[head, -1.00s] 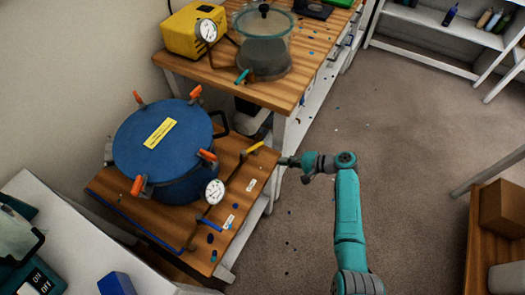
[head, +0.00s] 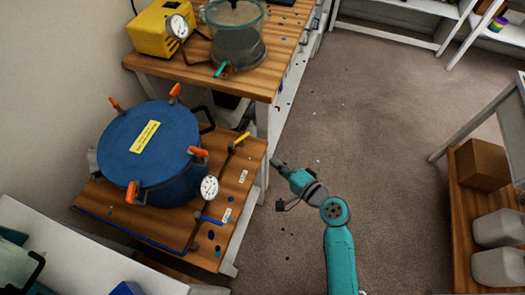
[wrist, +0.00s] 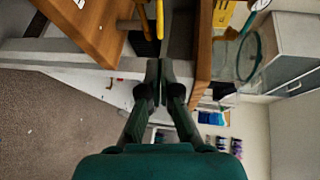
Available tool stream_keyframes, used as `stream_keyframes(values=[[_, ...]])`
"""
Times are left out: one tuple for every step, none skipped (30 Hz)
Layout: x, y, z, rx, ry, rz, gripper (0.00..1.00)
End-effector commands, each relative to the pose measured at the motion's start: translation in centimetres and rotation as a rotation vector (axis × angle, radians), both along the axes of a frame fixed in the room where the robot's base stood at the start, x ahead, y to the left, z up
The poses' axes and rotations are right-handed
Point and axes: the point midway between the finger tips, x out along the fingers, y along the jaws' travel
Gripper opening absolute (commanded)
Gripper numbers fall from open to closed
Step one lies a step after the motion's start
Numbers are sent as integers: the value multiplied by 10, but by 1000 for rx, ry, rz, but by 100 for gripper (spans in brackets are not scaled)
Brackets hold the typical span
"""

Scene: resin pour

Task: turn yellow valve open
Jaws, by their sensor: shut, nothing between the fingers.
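The yellow valve handle (head: 242,139) sits on the pipe at the right edge of the lower wooden table, beside the blue pot (head: 150,150). It slants up to the right. My gripper (head: 275,162) is just right of the table edge, apart from the handle and empty. In the wrist view my gripper's fingers (wrist: 160,64) are shut together, and a yellow bar, likely the handle (wrist: 143,18), shows beyond them at the top. A blue valve handle (head: 209,218) sits lower on the same pipe.
A round gauge (head: 209,187) stands on the pipe between the handles. Behind is a higher wooden table with a yellow pump (head: 160,34) and a clear chamber (head: 236,40). A cardboard box (head: 482,165) stands on the right shelf.

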Motion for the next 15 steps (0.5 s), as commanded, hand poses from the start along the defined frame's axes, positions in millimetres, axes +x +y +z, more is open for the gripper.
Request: stream_keyframes(values=[[5, 4, -1, 0, 0, 3, 0], [9, 7, -1, 0, -1, 3, 0], [13, 11, -2, 0, -1, 4, 0], [17, 14, -4, 0, 0, 5, 0], [22, 17, -5, -1, -1, 4, 0], [28, 22, -6, 0, -2, 4, 0], [32, 25, -8, -1, -1, 5, 0], [37, 29, -8, 1, -1, 5, 0], [43, 33, -10, 1, -1, 5, 0], [47, 36, -11, 0, 0, 5, 0], [52, 39, -12, -1, -1, 5, 0], [57, 44, -14, -1, -1, 5, 0], [62, 47, -15, -1, -1, 4, 0], [66, 50, -16, -1, -1, 5, 0], [71, 55, -17, 0, 0, 5, 0]])
